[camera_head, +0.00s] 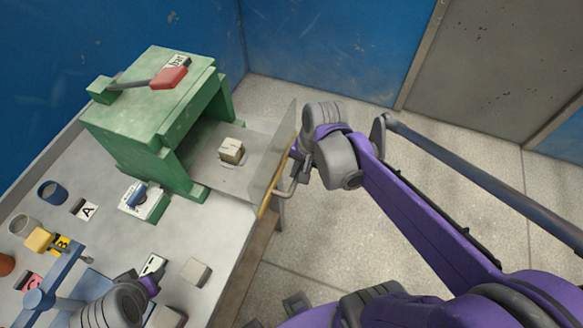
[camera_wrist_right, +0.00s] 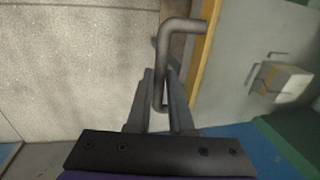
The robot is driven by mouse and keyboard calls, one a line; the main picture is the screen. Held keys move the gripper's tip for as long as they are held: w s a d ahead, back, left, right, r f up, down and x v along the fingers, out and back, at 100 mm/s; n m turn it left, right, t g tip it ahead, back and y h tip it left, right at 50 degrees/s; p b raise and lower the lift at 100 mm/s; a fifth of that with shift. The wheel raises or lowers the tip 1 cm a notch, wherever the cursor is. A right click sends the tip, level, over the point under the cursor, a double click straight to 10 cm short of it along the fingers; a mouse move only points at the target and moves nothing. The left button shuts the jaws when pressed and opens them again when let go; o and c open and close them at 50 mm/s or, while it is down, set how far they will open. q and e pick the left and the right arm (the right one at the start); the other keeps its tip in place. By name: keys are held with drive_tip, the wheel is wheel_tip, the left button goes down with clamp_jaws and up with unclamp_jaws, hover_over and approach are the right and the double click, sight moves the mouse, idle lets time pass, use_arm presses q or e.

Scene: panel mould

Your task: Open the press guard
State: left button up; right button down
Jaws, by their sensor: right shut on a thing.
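The press guard (camera_head: 275,165) is a clear panel with a yellow edge. It stands upright across the right side of the green press (camera_head: 150,110). Its bent grey bar handle (camera_head: 284,193) sticks out on the right, and also shows in the right wrist view (camera_wrist_right: 183,26). My right gripper (camera_wrist_right: 160,78) is shut on this handle, with one finger on each side of the bar.
A beige block (camera_head: 231,150) sits on the press bed behind the guard. A red-handled lever (camera_head: 168,77) lies on top of the press. The grey table (camera_head: 225,225) holds cups, labels and small blocks at the left. Open floor (camera_head: 360,240) lies to the right.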

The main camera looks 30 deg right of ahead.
drive_tip(key=c, duration=0.8)
unclamp_jaws()
use_arm(q)
drive_tip(key=shift+w+r+p, duration=0.3)
drive_tip(key=shift+r+p, duration=0.25)
drive_tip(key=shift+r, duration=0.25)
use_arm(e)
wheel_tip(320, 180, up, 11)
drive_tip(key=s+d, duration=0.1)
drive_tip(key=shift+s+d+f, duration=0.15)
drive_tip(key=shift+s, duration=0.2)
